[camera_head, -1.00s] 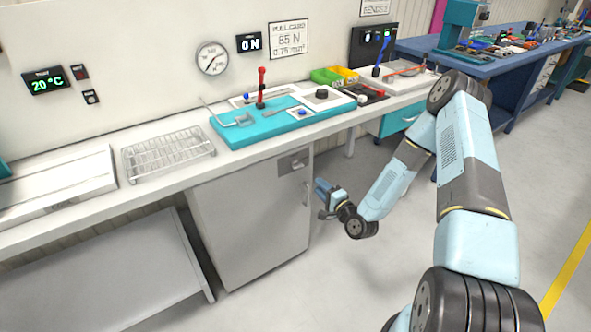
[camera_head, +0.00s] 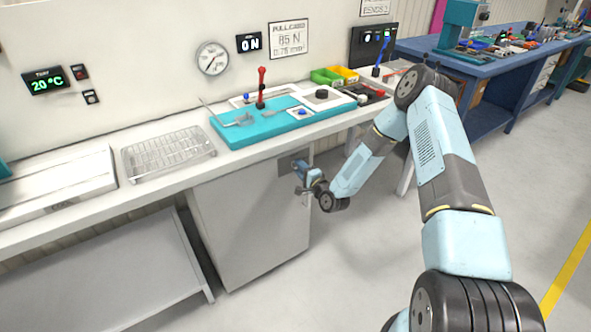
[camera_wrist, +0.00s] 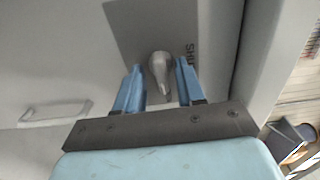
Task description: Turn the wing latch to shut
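The wing latch (camera_wrist: 161,70) is a grey metal lever on a dark plate (camera_wrist: 135,45) with partly hidden lettering that starts "SH". My gripper (camera_wrist: 158,82) is open, with one blue finger on each side of the latch. The latch's narrow end points toward my gripper's palm. Small gaps show between the latch and the fingers, so it is not clamped. In the head view my gripper (camera_head: 300,168) is at the upper right of the grey cabinet door (camera_head: 250,225) and hides the latch.
The door's handle (camera_wrist: 55,112) is at the left in the wrist view. The bench top (camera_head: 190,172) overhangs the door, with a teal tray (camera_head: 250,133) and a wire rack (camera_head: 168,152) on it. Open floor lies right of the cabinet.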

